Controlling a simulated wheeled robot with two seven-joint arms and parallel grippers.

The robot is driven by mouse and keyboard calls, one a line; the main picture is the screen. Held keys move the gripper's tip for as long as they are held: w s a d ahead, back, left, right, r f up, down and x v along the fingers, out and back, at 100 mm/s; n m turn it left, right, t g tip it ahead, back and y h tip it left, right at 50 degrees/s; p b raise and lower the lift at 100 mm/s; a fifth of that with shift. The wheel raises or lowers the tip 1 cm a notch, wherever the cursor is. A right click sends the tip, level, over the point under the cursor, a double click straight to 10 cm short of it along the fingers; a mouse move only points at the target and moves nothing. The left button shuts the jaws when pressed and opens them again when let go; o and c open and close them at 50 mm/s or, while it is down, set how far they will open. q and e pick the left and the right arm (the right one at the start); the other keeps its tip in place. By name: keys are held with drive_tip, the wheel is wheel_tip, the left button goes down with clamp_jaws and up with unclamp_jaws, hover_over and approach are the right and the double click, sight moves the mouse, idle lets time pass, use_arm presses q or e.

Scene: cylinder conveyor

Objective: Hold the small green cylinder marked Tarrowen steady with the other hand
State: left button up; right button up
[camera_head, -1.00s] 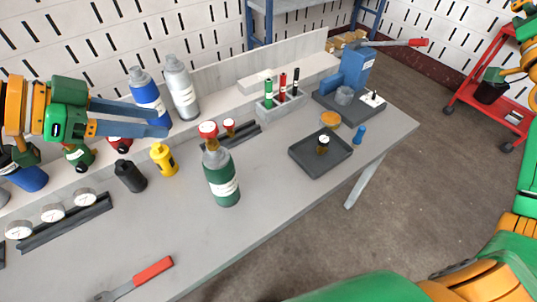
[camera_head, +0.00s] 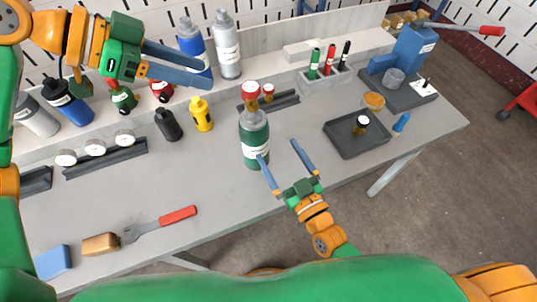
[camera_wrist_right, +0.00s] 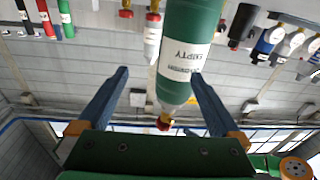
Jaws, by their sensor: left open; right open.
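A dark green cylinder (camera_head: 255,150) with a grey shoulder, a white label and a red-rimmed gauge on top stands upright mid-table. I cannot read the name Tarrowen on it. My right gripper (camera_head: 278,152) is open, low at its right front; one finger overlaps the cylinder's lower edge. In the right wrist view the cylinder (camera_wrist_right: 188,25) appears inverted, with its label showing, and lines up with the gap between the open fingers (camera_wrist_right: 160,75). Contact is not clear. My left gripper (camera_head: 207,70) is open and empty, in front of the blue and grey cylinders at the back.
A smaller green cylinder (camera_head: 124,98), a black bottle (camera_head: 168,125) and a yellow one (camera_head: 202,114) stand behind to the left. A dark tray (camera_head: 347,143) lies to the right. A red-handled tool (camera_head: 178,215) and a brush lie front left. The table between is clear.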

sight(261, 150)
drive_tip(key=a, duration=0.1)
drive_tip(key=a+g, duration=0.1)
drive_tip(key=a, duration=0.1)
drive_tip(key=shift+a+f, duration=0.2)
drive_tip(key=shift+a, duration=0.05)
drive_tip(key=x, duration=0.6)
drive_tip(key=shift+w+a, duration=0.1)
drive_tip(key=shift+w, duration=0.3)
